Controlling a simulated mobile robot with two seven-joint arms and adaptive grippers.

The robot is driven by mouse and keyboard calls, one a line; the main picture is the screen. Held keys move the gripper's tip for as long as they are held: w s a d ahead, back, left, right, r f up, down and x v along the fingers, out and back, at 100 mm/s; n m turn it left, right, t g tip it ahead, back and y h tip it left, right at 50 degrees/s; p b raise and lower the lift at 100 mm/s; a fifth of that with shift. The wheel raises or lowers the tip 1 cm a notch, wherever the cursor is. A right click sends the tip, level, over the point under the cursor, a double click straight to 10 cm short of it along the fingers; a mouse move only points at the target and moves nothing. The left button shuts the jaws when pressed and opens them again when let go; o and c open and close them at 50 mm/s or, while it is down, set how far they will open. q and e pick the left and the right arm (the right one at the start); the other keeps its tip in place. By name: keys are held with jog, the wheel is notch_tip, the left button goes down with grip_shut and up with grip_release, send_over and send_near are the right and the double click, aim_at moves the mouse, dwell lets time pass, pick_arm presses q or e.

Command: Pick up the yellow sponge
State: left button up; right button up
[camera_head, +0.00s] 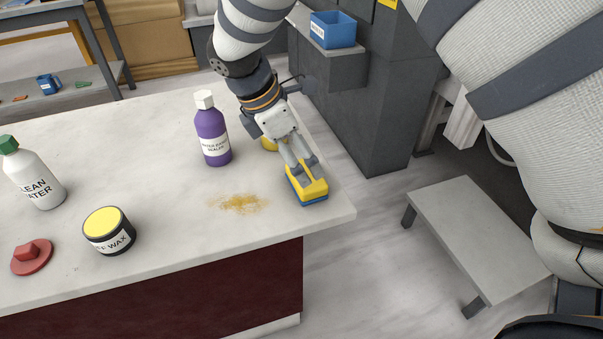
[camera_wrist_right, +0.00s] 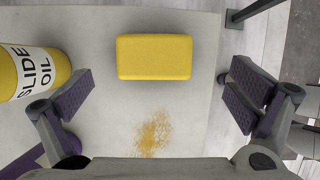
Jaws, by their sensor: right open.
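The yellow sponge (camera_head: 307,188) lies on the stone slab near its right corner; its side shows a blue layer in the head view. My right gripper (camera_head: 304,172) is over the sponge, fingers pointing down. In the right wrist view the sponge (camera_wrist_right: 155,57) lies between and ahead of the two open fingers, with clear space on both sides. The fingers do not touch it in that view. My left gripper is not in view.
A purple bottle (camera_head: 212,130), a white bottle (camera_head: 33,176), a wax jar (camera_head: 109,231) and a red lid (camera_head: 32,258) stand on the slab (camera_head: 180,240). A yellow slide oil can (camera_wrist_right: 30,72) is close left of the sponge. An orange-brown stain (camera_head: 241,203) lies nearby.

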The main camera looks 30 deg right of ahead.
aim_at(307, 173)
jog(key=x, duration=0.7)
jog(key=shift+w+f, duration=0.2)
jog(key=shift+w, duration=0.2)
jog(key=shift+a, duration=0.1)
jog(key=c, duration=0.9)
